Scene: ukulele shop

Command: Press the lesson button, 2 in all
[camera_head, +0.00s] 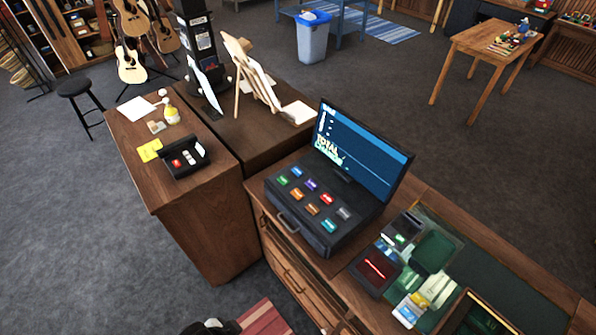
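A black cash register (335,242) stands on the wooden counter at the centre. Its sloped top carries several coloured buttons, among them a green button (282,180), a purple button (311,184), a red button (326,198) and a grey button (344,213). The button labels are too small to read, so I cannot tell which is the lesson button. A screen (365,155) with "TOTAL" on it rises behind the buttons. Neither gripper shows clearly; only a small dark and pale shape, which I cannot identify, shows at the bottom edge.
A card reader (375,270), small bottle and green mat lie right of the register. A black box (186,158) with red and white items and a yellow note (149,150) lie on the left counter. Papers stand behind. The space above the register's buttons is clear.

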